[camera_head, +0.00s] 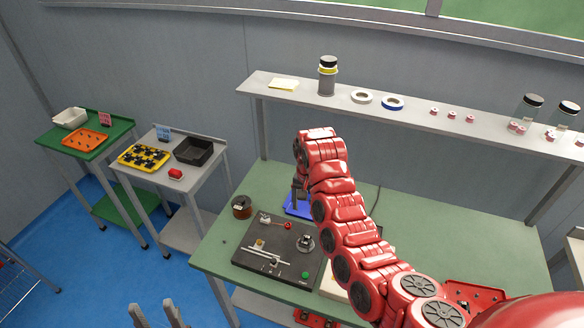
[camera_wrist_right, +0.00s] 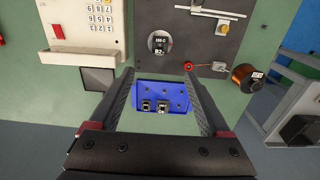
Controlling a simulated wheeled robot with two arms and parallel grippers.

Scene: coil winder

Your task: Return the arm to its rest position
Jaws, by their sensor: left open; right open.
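My right arm (camera_head: 345,225), red and jointed, reaches from the lower right over the green workbench. Its gripper (camera_head: 298,190) points down above a blue tray (camera_head: 297,209), partly hidden by the arm in the head view. In the right wrist view the gripper (camera_wrist_right: 158,78) is open, its fingers apart on either side of the blue tray (camera_wrist_right: 180,92). Two small dark parts (camera_wrist_right: 154,106) sit on the tray, with nothing held between the fingertips. My left gripper (camera_head: 156,314) is open and empty at the bottom left of the head view, in front of the bench.
The dark winder plate (camera_head: 258,272) and a copper wire spool (camera_head: 242,207) are on the bench (camera_head: 225,225) left of the arm. A grey shelf (camera_head: 300,96) with jars and tape rolls runs behind. Two side tables with trays stand left. Blue floor is open at the lower left.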

